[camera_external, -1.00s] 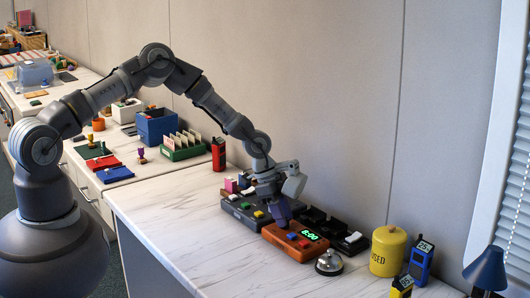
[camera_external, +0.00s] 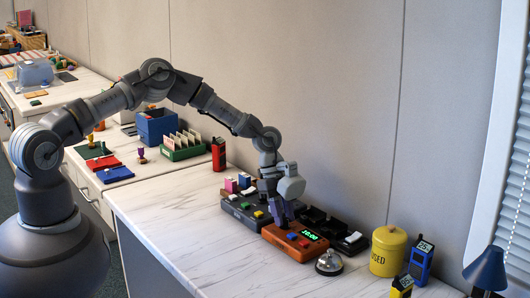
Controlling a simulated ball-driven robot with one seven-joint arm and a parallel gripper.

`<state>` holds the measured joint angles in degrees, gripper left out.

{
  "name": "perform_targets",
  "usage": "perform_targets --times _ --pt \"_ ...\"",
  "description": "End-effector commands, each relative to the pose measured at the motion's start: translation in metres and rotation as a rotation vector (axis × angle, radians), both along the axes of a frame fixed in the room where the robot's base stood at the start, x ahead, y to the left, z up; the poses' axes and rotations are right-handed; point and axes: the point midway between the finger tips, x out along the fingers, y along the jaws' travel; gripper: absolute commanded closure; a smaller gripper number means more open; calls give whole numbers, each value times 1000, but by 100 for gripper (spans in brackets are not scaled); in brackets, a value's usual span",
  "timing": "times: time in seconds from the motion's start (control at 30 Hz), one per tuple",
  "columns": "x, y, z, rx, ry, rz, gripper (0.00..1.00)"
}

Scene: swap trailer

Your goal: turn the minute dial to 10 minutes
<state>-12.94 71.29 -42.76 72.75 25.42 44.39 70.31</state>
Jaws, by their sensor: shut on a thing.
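The orange-brown timer box (camera_external: 283,246) sits on the marble-patterned counter. Its green display (camera_external: 310,235) reads 10:00. A red button and a blue button show on its top. My gripper (camera_external: 284,222) points down at the back left part of the box, its fingers shut on the minute dial. The dial itself is hidden by the fingers.
A dark box with coloured buttons (camera_external: 243,211) stands close on the left. Black trays (camera_external: 327,226) lie behind the timer. A silver bell (camera_external: 329,263) and a yellow canister (camera_external: 387,251) stand to the right. The front left counter (camera_external: 190,235) is clear.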

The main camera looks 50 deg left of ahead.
Motion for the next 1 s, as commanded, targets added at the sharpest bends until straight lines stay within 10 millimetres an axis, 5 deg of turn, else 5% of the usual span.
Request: perform_targets --times 0.27,0.3,0.4,0.77,1.0 --pt "-1 1 -2 3 2 0 100" --pt "-1 1 -2 3 2 0 66" --pt "-1 1 -2 2 2 0 47" --pt "0 2 4 1 0 1 47" --pt "1 16 38 2 -1 3 47"
